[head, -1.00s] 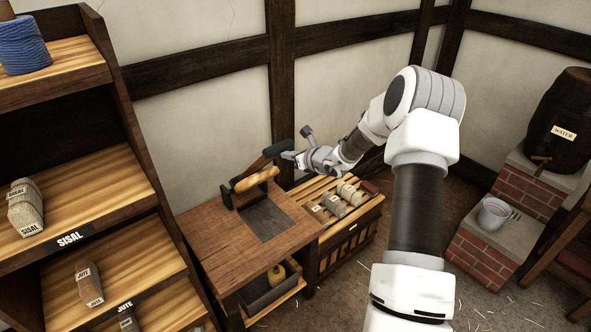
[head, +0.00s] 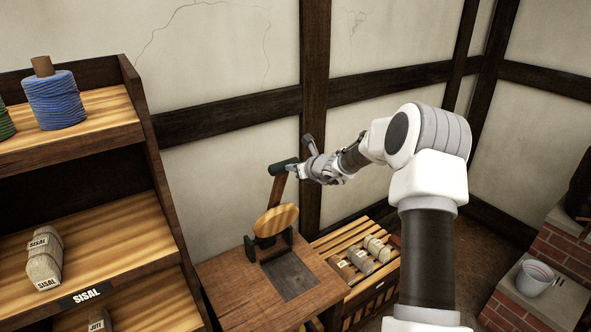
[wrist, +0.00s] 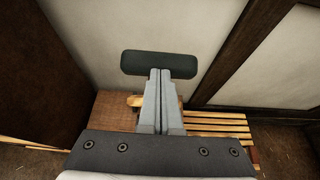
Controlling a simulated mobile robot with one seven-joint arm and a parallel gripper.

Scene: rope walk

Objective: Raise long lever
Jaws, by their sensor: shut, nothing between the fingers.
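The long lever (head: 277,188) is a brown arm with a dark grip (head: 284,166) at its top, standing steeply upright from a bracket on the wooden bench (head: 231,291). A round wooden piece (head: 276,220) sits at its base. My gripper (head: 291,170) is at the grip's right side in the head view. In the wrist view, the closed fingertips (wrist: 159,72) meet or overlap the lower edge of the dark grip (wrist: 159,64), which lies crosswise beyond them. The fingers are shut with nothing between them; exact contact cannot be told.
A slatted rack (head: 352,253) with several wrapped bundles adjoins the bench on the right. A shelf (head: 85,230) with sisal and a blue spool (head: 55,98) stands at left. The wall is close behind the lever. A bucket (head: 534,278) sits on brick steps at right.

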